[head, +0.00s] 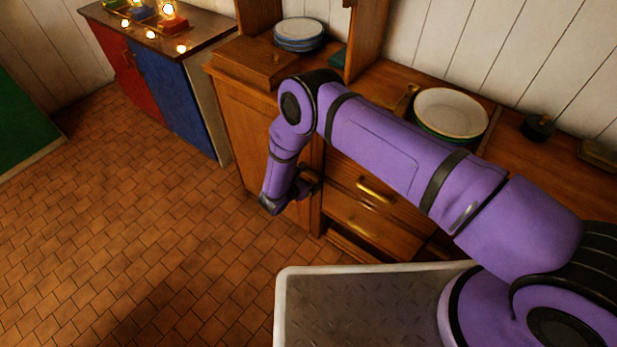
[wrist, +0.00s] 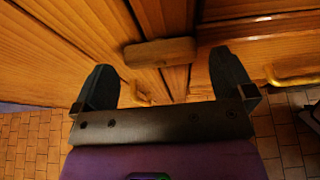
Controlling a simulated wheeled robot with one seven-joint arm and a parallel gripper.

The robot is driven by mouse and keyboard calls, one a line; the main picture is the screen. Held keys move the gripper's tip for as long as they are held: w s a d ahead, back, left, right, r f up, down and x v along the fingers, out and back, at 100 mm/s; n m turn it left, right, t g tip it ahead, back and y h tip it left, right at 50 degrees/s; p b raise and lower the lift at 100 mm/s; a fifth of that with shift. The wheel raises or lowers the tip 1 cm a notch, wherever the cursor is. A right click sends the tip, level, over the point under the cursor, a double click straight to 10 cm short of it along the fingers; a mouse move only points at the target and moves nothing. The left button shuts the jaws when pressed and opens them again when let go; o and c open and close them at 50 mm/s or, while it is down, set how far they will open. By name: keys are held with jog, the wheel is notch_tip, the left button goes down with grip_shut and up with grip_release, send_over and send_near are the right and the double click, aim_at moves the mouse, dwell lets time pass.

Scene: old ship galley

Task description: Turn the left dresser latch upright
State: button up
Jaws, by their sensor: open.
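The left dresser latch is a short wooden bar (wrist: 160,52) on the dresser front. In the wrist view it lies crosswise, nearly level, over the seam beside the left door. My gripper (wrist: 165,85) is open, with one dark finger on each side of the latch; the latch shows between and slightly beyond the fingertips. I cannot tell whether a finger touches it. In the head view my gripper (head: 308,182) is at the dresser's door edge, and the latch is hidden or too small to make out there. The wooden dresser (head: 240,130) has a plain left door.
Drawers with brass handles (head: 375,190) are right of the door. A red and blue cabinet (head: 172,95) with small lamps stands left. The tiled floor (head: 150,220) is clear.

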jog(key=shift+x, duration=0.8)
jog(key=shift+c, duration=0.2)
jog(key=c, duration=0.8)
jog(key=shift+o, duration=0.2)
